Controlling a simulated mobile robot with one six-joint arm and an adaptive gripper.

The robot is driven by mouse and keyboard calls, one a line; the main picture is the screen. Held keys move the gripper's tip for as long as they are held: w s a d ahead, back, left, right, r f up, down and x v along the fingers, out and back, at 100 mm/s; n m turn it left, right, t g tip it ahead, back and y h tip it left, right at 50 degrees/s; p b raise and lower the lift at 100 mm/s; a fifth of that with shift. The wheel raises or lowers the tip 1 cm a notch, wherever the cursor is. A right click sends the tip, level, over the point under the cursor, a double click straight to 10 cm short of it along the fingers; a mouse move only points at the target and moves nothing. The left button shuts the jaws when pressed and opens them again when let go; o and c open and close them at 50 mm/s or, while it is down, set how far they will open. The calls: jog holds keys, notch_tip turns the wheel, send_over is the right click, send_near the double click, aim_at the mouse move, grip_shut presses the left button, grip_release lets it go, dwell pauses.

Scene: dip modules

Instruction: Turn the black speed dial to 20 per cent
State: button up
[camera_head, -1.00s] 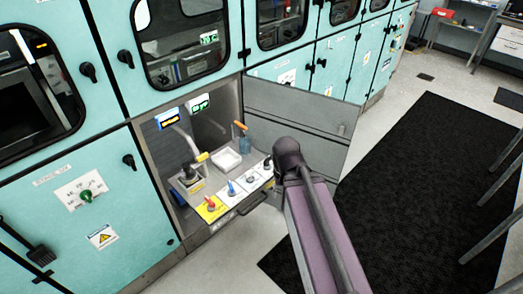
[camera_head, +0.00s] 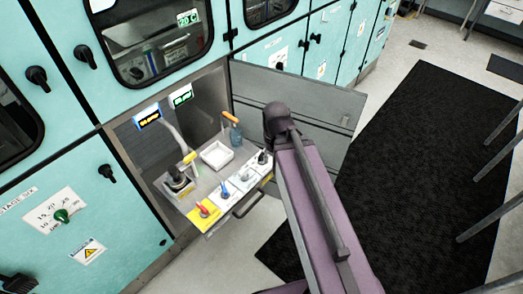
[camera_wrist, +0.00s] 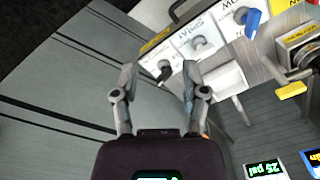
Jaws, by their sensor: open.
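A black knob (camera_head: 262,157) sits at the right end of a row of dials on the pulled-out panel (camera_head: 209,227). The knob also shows in the wrist view (camera_wrist: 165,72); its label and scale are too small to read. My gripper (camera_wrist: 158,82) is open and empty in the wrist view. The black knob appears between its fingertips in the picture; I cannot tell how far beyond them it is. In the head view my arm hides the gripper.
A grey knob (camera_head: 243,173), a blue knob (camera_head: 224,189) and a red knob (camera_head: 202,209) on a yellow plate share the row. Behind are a white tray (camera_head: 217,155) and an orange-handled bottle (camera_head: 235,130). The open grey door (camera_head: 300,110) stands close behind my arm.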

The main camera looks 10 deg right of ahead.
jog(key=o, duration=0.6)
jog(key=shift+w, duration=0.1)
jog(key=m+b, duration=0.3)
jog(key=m, duration=2.3)
send_over(262, 153)
notch_tip(262, 153, down, 3)
jog(key=shift+f, duration=0.2)
jog(key=shift+f+b, duration=0.15)
jog(key=shift+b, duration=0.15)
notch_tip(262, 153, down, 14)
jog(key=b, duration=1.3)
jog(key=shift+r+b, duration=0.25)
jog(key=shift+b, duration=0.05)
